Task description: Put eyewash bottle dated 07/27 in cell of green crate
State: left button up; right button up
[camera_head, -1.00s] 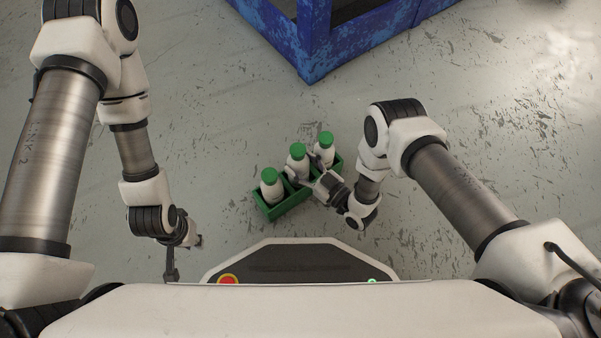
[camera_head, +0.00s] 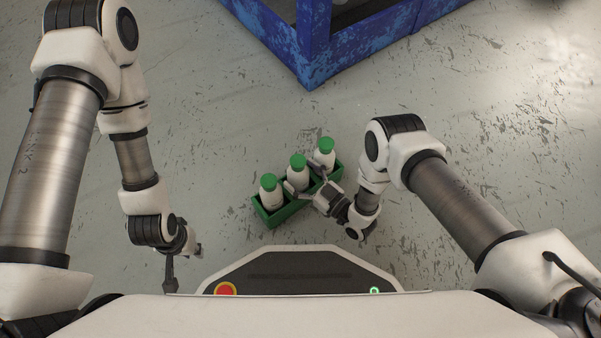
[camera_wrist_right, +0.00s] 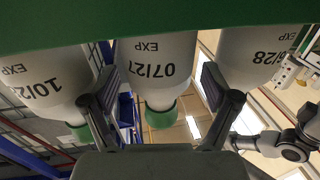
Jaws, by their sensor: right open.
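A green crate (camera_head: 272,217) stands on the floor and holds three white bottles with green caps, upright in a row. The wrist view shows the crate's wall (camera_wrist_right: 130,22) along the top. The bottle dated 07/27 (camera_wrist_right: 156,62) is the middle one, also in the head view (camera_head: 297,174); its lower end is hidden behind the crate wall. My right gripper (camera_head: 303,178) is open, with its fingers on either side of this bottle, also in the wrist view (camera_wrist_right: 160,92). Gaps show beside the bottle. My left gripper (camera_head: 183,262) hangs away from the crate, its jaws unclear.
The neighbouring bottles, one starting 10/2 (camera_wrist_right: 48,85) and one apparently 06/28 (camera_wrist_right: 255,60), stand close to my right fingers. A blue frame (camera_head: 312,55) stands beyond the crate. The floor around the crate is clear.

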jog(key=p+v, duration=0.4)
jog(key=v, duration=0.7)
jog(key=shift+s+d+p, duration=0.2)
jog(key=shift+d+p, duration=0.1)
jog(key=shift+d, duration=0.05)
jog(key=d+m+g+h, duration=0.5)
jog(key=d+g+h, duration=0.1)
jog(key=d+h, duration=0.3)
jog(key=s+d+r+m+g+h, duration=0.2)
jog(key=s+d+r+g, duration=0.1)
jog(key=s+r, duration=0.2)
jog(key=s+d+r+m+g+h, duration=0.2)
jog(key=s+d+r+g, duration=0.1)
jog(key=s, duration=0.6)
jog(key=shift+d+r+m+g, duration=0.3)
jog(key=shift+d+r+m, duration=0.15)
jog(key=shift+r, duration=0.45)
